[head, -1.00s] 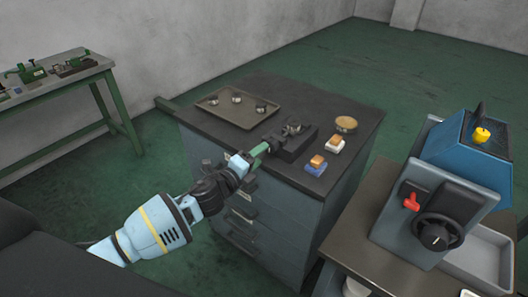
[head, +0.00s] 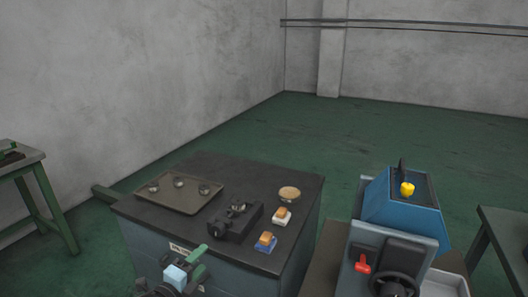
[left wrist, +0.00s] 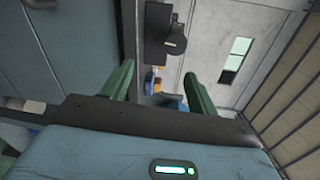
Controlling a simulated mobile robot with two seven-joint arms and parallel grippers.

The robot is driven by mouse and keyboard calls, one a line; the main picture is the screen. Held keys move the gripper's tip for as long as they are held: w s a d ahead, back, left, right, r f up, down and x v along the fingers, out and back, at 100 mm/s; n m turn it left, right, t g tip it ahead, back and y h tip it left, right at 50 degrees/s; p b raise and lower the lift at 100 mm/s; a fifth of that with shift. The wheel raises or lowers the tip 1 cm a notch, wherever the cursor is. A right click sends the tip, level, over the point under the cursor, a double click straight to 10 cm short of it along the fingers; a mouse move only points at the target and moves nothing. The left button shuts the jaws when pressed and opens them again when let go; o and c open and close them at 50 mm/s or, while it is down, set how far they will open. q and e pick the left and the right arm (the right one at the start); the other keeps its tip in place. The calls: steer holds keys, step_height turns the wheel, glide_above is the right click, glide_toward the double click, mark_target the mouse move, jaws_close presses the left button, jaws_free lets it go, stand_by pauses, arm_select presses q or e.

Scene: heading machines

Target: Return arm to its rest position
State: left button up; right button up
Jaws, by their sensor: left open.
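My left gripper (head: 196,264) is at the bottom of the head view, in front of the near side of the dark-topped cabinet (head: 150,216). Its green fingers are apart and nothing shows between them. In the left wrist view the two green fingers (left wrist: 160,90) are also spread and empty. Most of the left arm is below the head view's edge and hidden. My right gripper is in neither view.
On the cabinet stand a tray (head: 180,205) with three small round parts, a black fixture (head: 228,228), a round dish (head: 290,193) and two orange-topped blocks (head: 282,216) (head: 265,242). A blue machine (head: 400,205) stands right. Green-legged tables stand left (head: 38,200) and right (head: 505,225).

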arm_select(q)
steer(key=s+f+n+g+y, duration=0.1)
steer(key=s+f+n+g, duration=0.1)
steer(key=s+f+n, duration=0.5)
steer(key=s+f+n+g+y, duration=0.1)
steer(key=s+f+n, duration=0.6)
steer(key=s, duration=0.7)
steer(key=s+f+n+g+y, duration=0.1)
steer(key=s+f+n+g, duration=0.2)
steer(key=s+f+n, duration=0.4)
steer(key=s, duration=0.4)
steer(key=shift+s+d+f+y, duration=0.15)
steer(key=shift+s+f+y, duration=0.1)
steer(key=shift+f+y, duration=0.05)
